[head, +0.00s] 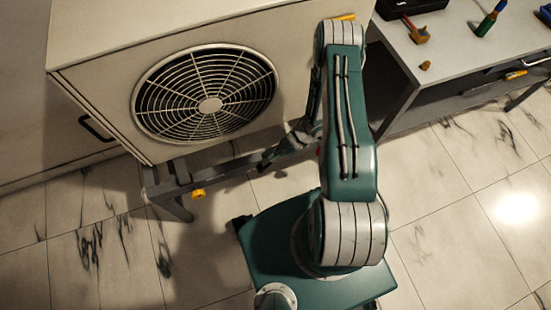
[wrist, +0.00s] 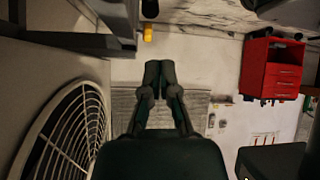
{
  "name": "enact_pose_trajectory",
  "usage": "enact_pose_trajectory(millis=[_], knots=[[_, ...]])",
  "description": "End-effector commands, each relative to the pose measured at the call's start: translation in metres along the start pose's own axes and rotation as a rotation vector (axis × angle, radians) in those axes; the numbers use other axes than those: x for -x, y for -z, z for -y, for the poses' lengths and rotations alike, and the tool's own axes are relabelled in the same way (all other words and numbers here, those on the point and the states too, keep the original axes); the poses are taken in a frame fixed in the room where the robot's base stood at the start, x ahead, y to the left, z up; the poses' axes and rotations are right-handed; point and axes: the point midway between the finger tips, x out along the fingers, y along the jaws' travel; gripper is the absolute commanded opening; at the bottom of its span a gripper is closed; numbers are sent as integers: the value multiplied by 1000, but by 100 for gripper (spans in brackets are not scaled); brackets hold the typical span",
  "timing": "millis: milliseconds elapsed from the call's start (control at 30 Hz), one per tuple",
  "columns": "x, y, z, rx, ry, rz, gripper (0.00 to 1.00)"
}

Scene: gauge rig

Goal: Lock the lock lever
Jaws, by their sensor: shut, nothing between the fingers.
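A small yellow knob-like piece (head: 198,194) sits on the dark grey frame (head: 165,192) below the white fan cabinet. It may be the lock lever, but I cannot tell for sure or read its position. A yellow piece (wrist: 148,33) also shows just past my fingertips in the wrist view, with a dark bar above it. My gripper (wrist: 160,66) is shut and empty, its fingers side by side. In the head view my gripper (head: 268,160) is low in front of the cabinet, right of the yellow piece and apart from it. My arm hides part of the area.
The white cabinet (head: 105,100) with a round fan grille (head: 210,105) stands close beside my arm. A workbench (head: 470,55) with tools is at upper right. A red drawer unit (wrist: 271,68) shows in the wrist view. The tiled floor at right is clear.

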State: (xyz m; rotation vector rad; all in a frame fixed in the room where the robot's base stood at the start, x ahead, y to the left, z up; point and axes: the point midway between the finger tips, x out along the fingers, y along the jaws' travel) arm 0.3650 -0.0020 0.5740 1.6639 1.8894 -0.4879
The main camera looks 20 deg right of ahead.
Motion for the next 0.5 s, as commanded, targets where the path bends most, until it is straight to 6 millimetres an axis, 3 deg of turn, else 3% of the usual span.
enact_pose_trajectory(millis=[333, 500], knots=[[56, -20, 3, 0, -3, 0, 0], [75, -26, 5, 0, 0, -2, 0]])
